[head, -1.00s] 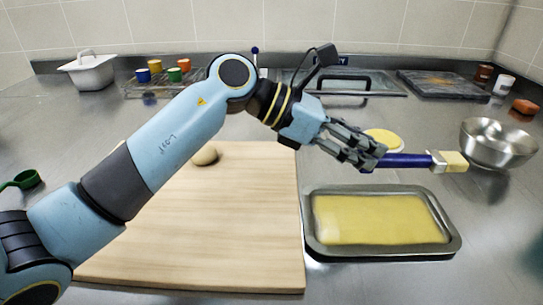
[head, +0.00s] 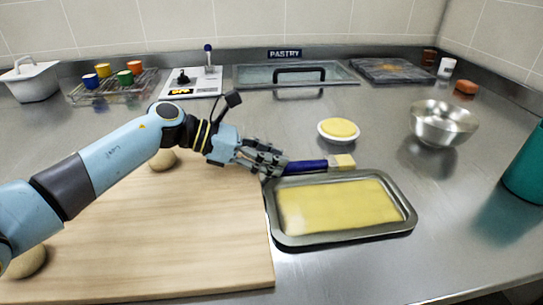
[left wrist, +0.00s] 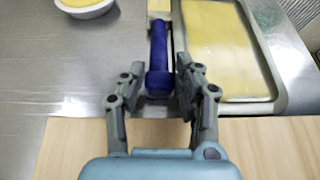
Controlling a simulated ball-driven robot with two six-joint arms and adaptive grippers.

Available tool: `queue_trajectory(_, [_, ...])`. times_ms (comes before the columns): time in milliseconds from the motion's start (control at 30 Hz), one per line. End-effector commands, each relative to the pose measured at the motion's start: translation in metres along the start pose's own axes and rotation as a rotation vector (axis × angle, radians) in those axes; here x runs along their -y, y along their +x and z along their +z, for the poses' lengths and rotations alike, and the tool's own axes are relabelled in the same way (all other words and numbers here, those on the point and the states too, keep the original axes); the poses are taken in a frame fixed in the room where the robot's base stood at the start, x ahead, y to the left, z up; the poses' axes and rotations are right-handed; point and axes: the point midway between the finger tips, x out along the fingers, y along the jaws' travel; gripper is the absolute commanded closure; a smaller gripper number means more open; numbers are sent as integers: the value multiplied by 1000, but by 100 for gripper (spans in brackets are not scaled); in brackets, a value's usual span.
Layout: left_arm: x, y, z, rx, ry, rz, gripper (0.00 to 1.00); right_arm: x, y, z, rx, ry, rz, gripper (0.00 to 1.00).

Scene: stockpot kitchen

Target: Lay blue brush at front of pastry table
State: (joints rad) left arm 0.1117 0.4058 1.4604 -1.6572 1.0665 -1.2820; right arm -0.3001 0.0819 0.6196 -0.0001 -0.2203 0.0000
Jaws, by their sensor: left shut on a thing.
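The blue brush (head: 305,166) has a blue handle and a pale yellow bristle head pointing right in the head view. My left gripper (head: 272,160) is shut on its handle end. The brush appears along the far rim of the metal tray (head: 398,234), which holds a flat yellow layer; whether it touches the rim I cannot tell. In the left wrist view the blue brush (left wrist: 159,50) lies between the fingers of my left gripper (left wrist: 160,77), left of the tray (left wrist: 262,50), its bristle head partly cut off by the top edge. My right gripper is not in view.
A wooden board (head: 180,240) with dough balls (head: 162,160) lies left of the tray. A white dish with yellow filling (head: 339,130) and a steel bowl (head: 443,125) stand behind and right. A teal container (head: 525,165) is at the right edge. Bare counter lies front right.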

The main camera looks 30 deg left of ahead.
Motion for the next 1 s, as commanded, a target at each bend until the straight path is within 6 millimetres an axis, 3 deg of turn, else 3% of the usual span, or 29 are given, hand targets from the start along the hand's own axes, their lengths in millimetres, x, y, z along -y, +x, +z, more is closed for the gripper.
queue_trajectory(33, [0,0,0,-1,0,0,100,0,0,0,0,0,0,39])
queue_trajectory(67, [0,0,-1,-1,0,-1,67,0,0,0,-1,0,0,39])
queue_trajectory(233, [0,0,0,-1,0,-1,45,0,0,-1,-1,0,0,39])
queue_trajectory(500, [0,-1,0,-2,0,-1,45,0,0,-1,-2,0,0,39])
queue_trajectory(633, [0,-12,-2,-4,2,1,45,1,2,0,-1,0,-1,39])
queue_trajectory(1000, [0,-90,-3,-9,2,-2,45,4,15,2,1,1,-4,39])
